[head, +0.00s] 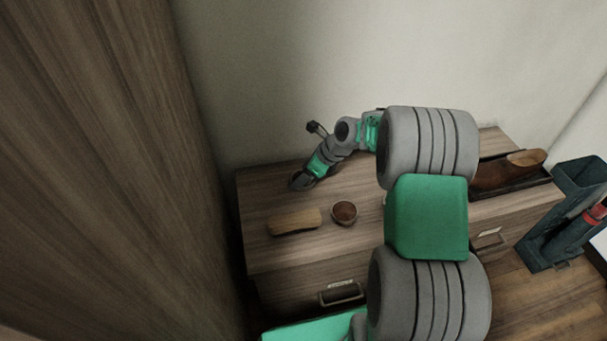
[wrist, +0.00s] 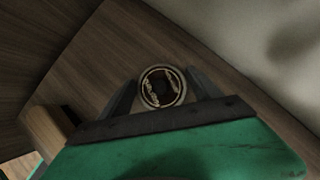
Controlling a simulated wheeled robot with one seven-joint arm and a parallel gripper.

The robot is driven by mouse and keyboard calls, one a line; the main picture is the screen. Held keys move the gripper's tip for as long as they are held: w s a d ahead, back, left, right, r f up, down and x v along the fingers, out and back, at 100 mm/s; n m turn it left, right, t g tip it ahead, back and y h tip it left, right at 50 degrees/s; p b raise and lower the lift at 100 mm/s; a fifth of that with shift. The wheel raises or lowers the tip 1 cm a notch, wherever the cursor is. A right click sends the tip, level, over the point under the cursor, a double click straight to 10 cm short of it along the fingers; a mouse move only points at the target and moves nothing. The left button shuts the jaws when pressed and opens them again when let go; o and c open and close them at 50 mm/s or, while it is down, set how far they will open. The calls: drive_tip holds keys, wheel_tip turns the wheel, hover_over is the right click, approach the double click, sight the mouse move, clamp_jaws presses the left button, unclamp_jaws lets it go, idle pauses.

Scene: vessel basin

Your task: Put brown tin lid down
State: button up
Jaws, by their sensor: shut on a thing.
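The brown tin lid (wrist: 162,88) is round, with a dark brown centre and a pale lettered ring. In the wrist view it sits between the two fingers of my gripper (wrist: 160,92), which is shut on it. In the head view my gripper (head: 301,181) is low over the back left part of the wooden dresser top (head: 265,190). The lid is hard to make out there. I cannot tell whether the lid touches the wood.
An open round tin (head: 344,212) with brown contents stands in front of my gripper. A wooden brush (head: 294,221) lies left of the tin. A brown shoe (head: 508,170) rests on a dark tray at the right. A wooden panel (head: 110,170) rises at the left.

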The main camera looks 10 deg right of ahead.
drive_tip(key=o, duration=1.3)
drive_tip(key=p+v, duration=0.4)
drive_tip(key=v, duration=0.7)
drive_tip(key=s+a+r+n+h, duration=0.1)
drive_tip(key=s+n, duration=0.6)
drive_tip(key=n, duration=0.1)
drive_tip(key=s+a+r+n+g+h, duration=0.1)
drive_tip(key=s+a+r+n+h, duration=0.1)
drive_tip(key=s+n, duration=0.6)
drive_tip(key=s+a+r+n+g+h, duration=0.1)
drive_tip(key=s+r+n+h, duration=0.1)
drive_tip(key=s+n, duration=0.5)
drive_tip(key=shift+s+a+r+n, duration=0.1)
drive_tip(key=shift+a+r+n, duration=0.05)
drive_tip(key=shift+n, duration=0.5)
drive_tip(key=shift+s+a+r+n, duration=0.1)
drive_tip(key=shift+a+n, duration=0.05)
drive_tip(key=shift+n, duration=0.5)
